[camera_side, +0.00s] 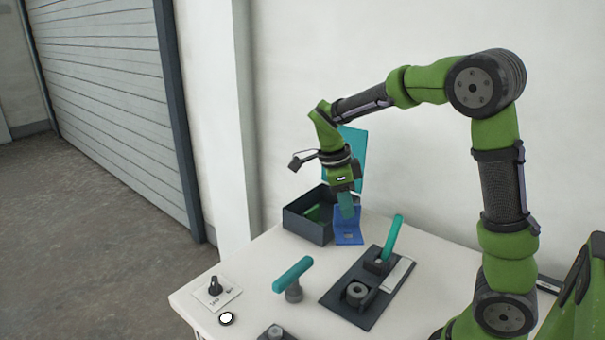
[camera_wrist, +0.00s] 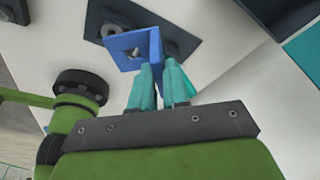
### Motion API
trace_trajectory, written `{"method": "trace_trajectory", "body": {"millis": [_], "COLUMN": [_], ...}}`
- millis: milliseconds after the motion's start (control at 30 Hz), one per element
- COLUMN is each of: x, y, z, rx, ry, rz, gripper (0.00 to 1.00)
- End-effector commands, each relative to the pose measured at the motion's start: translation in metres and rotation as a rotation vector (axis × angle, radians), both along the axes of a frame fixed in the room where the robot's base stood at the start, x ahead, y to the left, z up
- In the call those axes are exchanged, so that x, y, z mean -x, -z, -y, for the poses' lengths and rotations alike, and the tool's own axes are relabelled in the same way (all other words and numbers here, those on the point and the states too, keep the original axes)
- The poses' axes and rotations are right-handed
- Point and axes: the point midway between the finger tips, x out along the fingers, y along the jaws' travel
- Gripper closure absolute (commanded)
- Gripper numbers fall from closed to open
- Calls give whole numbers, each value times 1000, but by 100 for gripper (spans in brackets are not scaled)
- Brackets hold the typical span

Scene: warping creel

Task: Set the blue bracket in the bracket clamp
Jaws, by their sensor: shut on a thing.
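The blue bracket (camera_side: 348,232) is an L-shaped piece with a hole in one flange. My gripper (camera_side: 346,205) is shut on it beside the dark box, and I cannot tell if its lower end touches the table. In the wrist view, the teal fingers (camera_wrist: 160,80) pinch one flange of the bracket (camera_wrist: 126,50), and the flange with the hole sticks out to the left. A dark plate (camera_side: 340,300) with a round fitting (camera_side: 356,291) and a raised teal lever (camera_side: 392,238) stands to the right; it looks like the bracket clamp. The bracket is apart from it.
The dark open box (camera_side: 300,226) has something green inside. A teal panel (camera_side: 353,150) stands behind my gripper. A teal T-shaped handle on a grey post (camera_side: 293,276), a knob plate (camera_side: 217,293) and a white button (camera_side: 226,319) are toward the front. Bare table lies between.

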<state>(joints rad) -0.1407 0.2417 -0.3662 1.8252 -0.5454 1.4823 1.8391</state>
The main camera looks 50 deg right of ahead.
Motion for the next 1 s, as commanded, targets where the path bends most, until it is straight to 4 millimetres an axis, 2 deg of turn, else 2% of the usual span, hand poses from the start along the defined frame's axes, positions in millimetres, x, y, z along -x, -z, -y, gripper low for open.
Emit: {"method": "trace_trajectory", "body": {"millis": [33, 100, 200, 300, 433, 567, 1000], "x": [16, 36, 58, 72, 76, 76, 76], "y": [3, 10, 19, 27, 30, 34, 78], "z": [-7, -15, -21, -23, -23, -24, -24], "rx": [-3, -3, -2, -1, -1, -2, 0], "ry": [85, 219, 389, 530, 656, 698, 697], "rz": [0, -1, -1, -1, 0, -1, -3], "gripper": [100, 100, 100, 100, 100, 100, 100]}}
